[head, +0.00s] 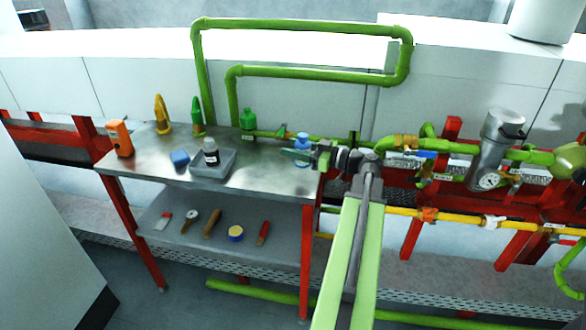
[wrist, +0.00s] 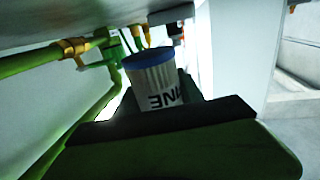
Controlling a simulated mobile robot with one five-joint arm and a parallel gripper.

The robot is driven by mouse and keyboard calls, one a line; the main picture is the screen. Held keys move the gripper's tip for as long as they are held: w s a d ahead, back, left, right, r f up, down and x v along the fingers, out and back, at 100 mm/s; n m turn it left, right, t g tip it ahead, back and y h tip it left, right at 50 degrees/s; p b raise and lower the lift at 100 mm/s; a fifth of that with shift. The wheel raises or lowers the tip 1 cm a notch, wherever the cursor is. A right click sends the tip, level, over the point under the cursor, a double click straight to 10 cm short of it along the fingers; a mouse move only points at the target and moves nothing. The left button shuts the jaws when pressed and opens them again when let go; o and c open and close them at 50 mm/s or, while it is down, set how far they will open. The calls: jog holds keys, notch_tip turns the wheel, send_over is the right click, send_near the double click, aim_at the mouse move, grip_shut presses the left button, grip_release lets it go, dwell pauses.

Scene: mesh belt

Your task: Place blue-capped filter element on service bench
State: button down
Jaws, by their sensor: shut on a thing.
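The service bench (head: 258,183) is a steel-topped table on red legs, at the left of the head view. The blue-capped filter element (head: 302,137) shows as a blue top over the right end of the bench, partly hidden by my gripper (head: 298,155). In the wrist view the filter element (wrist: 155,82) is a pale ribbed cylinder with a blue cap and dark lettering. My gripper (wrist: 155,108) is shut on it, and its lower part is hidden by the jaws. I cannot tell whether its base touches the bench top.
Green pipes (head: 300,25) run behind. The bench's front middle is bare.

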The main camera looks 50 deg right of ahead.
jog(key=shift+w+d+f, duration=0.2)
jog(key=shift+w+f, duration=0.2)
jog(key=shift+w, duration=0.2)
jog(key=shift+w+d+f, duration=0.15)
jog(key=shift+w+f, duration=0.2)
jog(key=shift+w, duration=0.2)
notch_tip(320, 180, down, 4)
jog(key=b, duration=0.5)
jog(key=shift+f, duration=0.15)
jog(key=shift+r, duration=0.2)
jog(key=shift+f, duration=0.1)
jog(key=c, duration=0.7)
grip_release()
jog(key=shift+c, duration=0.2)
